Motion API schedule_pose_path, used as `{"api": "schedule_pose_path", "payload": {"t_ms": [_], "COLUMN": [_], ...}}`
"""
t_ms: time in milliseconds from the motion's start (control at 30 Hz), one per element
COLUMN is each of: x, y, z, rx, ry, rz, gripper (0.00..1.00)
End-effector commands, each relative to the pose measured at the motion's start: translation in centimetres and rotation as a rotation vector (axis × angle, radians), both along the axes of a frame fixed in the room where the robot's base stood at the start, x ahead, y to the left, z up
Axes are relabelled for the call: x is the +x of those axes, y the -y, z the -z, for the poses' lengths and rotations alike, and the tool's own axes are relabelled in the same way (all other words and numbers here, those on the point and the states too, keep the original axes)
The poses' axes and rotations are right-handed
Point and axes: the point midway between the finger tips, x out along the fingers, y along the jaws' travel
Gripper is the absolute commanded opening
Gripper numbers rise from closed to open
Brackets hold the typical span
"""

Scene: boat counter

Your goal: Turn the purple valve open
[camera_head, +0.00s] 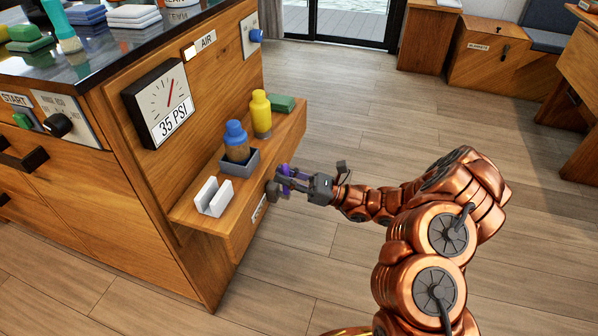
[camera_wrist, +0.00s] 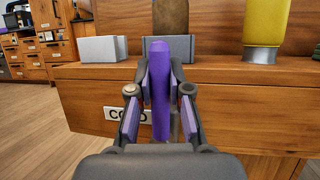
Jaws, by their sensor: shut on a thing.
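The purple valve (camera_wrist: 160,90) is on the front of the wooden shelf. In the wrist view its handle stands upright between my fingers. My gripper (camera_wrist: 160,100) is shut on the handle, with one finger on each side. In the head view my gripper (camera_head: 287,182) reaches the shelf front from the right, and only small purple parts of the valve (camera_head: 284,170) show there. A white label (camera_wrist: 115,114) on the shelf front sits behind the left finger and is partly hidden. The valve's mount is mostly hidden by my gripper.
On the shelf stand a white holder (camera_head: 214,196), a grey tray (camera_head: 226,166) with a blue-capped bottle (camera_head: 236,140), a yellow bottle (camera_head: 261,114) and a green sponge (camera_head: 283,104). A gauge (camera_head: 160,103) above reads 35 PSI. Open floor (camera_head: 340,100) lies to the right.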

Motion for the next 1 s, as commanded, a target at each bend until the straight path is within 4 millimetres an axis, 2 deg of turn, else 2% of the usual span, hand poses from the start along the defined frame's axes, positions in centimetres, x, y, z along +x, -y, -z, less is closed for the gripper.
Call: {"api": "schedule_pose_path", "payload": {"t_ms": [100, 433, 467, 700, 1000], "x": [-0.16, -0.18, -0.18, -0.13, -0.14], "y": [-0.51, -0.46, -0.45, -0.25, -0.17], "z": [-0.13, -0.10, -0.10, -0.02, 0.03], "rx": [-0.003, -0.004, -0.004, -0.005, -0.005], "ry": [0.009, 0.010, 0.010, 0.010, 0.008], "rz": [-0.008, -0.007, -0.007, -0.004, -0.004], "gripper": [0.00, 0.00, 0.19, 0.44, 0.45]}}
